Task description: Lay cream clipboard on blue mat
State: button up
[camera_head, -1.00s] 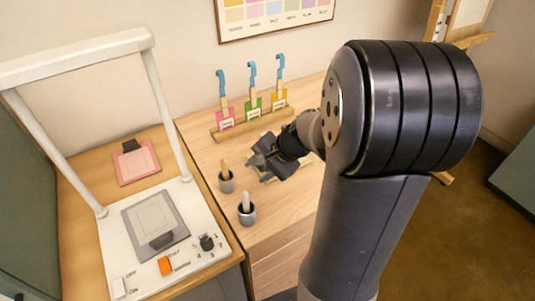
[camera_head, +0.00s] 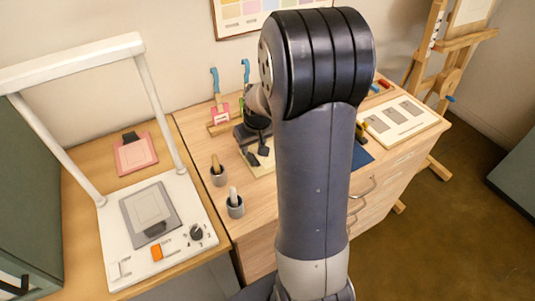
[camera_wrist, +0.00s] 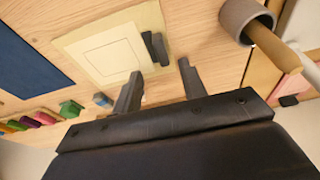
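The cream clipboard (camera_wrist: 88,50) lies flat on the wooden table in the wrist view, its dark clip (camera_wrist: 155,48) toward my gripper. In the head view the cream clipboard (camera_head: 264,163) is mostly hidden behind my gripper and arm. My gripper (camera_wrist: 161,84) is open, its two fingers apart with nothing between them, close to the clip end. It also shows in the head view (camera_head: 259,150). The blue mat (camera_wrist: 28,62) lies on the table left of the clipboard in the wrist view. In the head view the blue mat (camera_head: 362,157) shows partly, right of my arm.
Two grey pots (camera_head: 218,178) (camera_head: 235,208) with upright tools stand near the clipboard. A rack with blue-handled tools (camera_head: 215,82) is behind. A pink clipboard (camera_head: 136,154) and a grey clipboard (camera_head: 150,208) on a white stand are left. A pale board (camera_head: 402,117) lies right.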

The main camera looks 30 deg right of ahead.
aim_at(251, 157)
jog(key=shift+p+x, duration=0.75)
jog(key=shift+x, duration=2.45)
jog(key=shift+s+a, duration=0.1)
grip_shut()
